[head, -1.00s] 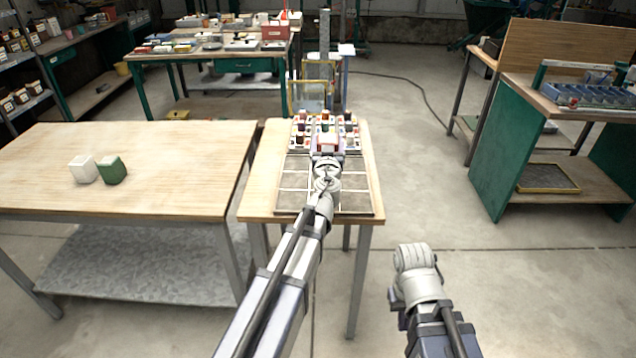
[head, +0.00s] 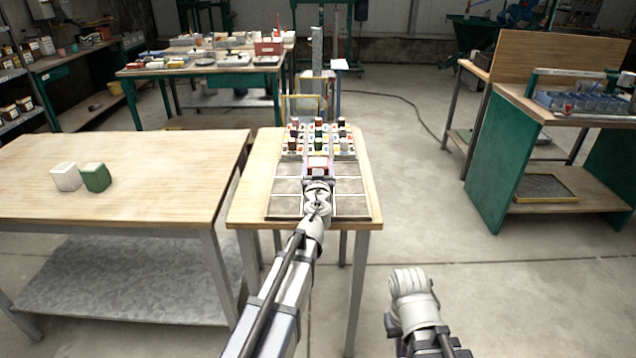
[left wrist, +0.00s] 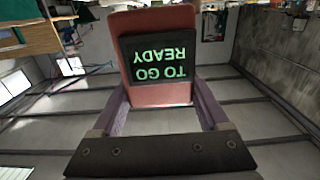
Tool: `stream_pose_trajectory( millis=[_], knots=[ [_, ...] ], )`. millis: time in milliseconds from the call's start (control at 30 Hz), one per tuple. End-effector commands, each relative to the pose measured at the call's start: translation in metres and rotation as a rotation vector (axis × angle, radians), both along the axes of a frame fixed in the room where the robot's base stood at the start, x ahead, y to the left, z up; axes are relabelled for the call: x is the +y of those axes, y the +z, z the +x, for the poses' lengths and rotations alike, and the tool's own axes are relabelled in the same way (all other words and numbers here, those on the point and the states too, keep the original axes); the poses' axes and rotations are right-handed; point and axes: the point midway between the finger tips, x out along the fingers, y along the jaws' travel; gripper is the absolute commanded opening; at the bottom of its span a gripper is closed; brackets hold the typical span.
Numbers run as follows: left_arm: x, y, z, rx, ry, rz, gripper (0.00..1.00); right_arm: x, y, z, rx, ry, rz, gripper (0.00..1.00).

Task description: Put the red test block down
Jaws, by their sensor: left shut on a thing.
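The red test block (left wrist: 163,92) is held between the fingers of my left gripper (left wrist: 165,105). In the left wrist view its dark panel with green "READY TO GO" letters appears upside down. In the head view the block (head: 319,163) shows small at the end of my left arm, over the far part of the gridded tray (head: 287,206) on the small wooden table (head: 248,198). I cannot tell its height above the tray. My right gripper (head: 409,281) hangs over the floor right of the table, its fingers not discernible.
A rack of several small bottles (head: 319,137) stands behind the tray. A wooden bench (head: 130,160) at left holds a white block (head: 66,176) and a green block (head: 96,177). Green-sided shelving (head: 495,165) stands at right. Floor between is open.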

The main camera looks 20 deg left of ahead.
Motion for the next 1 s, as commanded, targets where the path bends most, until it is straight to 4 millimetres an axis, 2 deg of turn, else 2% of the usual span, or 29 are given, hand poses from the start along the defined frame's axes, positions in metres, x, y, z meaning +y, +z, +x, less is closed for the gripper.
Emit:
stream_pose_trajectory(
  millis=[133, 400, 833, 867, 1000],
  knots=[
    [0.0, -0.008, 0.0, 0.0, 0.0, 0.0, 0.0, 0.0, -0.008, 0.0, 0.0, 0.0, 0.0, 0.0],
    [0.0, -0.037, 0.0, 0.0, 0.0, 0.001, 0.0, 0.0, -0.038, 0.0, 0.0, 0.0, 0.0, 0.0],
    [0.0, -0.04, 0.0, 0.0, 0.0, 0.001, 0.0, 0.0, -0.04, 0.0, 0.0, 0.0, 0.0, 0.0],
    [0.0, -0.04, 0.0, 0.0, 0.0, 0.0, 0.78, 0.0, -0.04, 0.0, 0.0, 0.0, 0.0, 0.0],
    [0.0, -0.039, 0.0, 0.0, 0.0, 0.0, 0.94, 0.0, -0.039, 0.0, 0.0, 0.0, 0.0, 0.0]
  ],
)
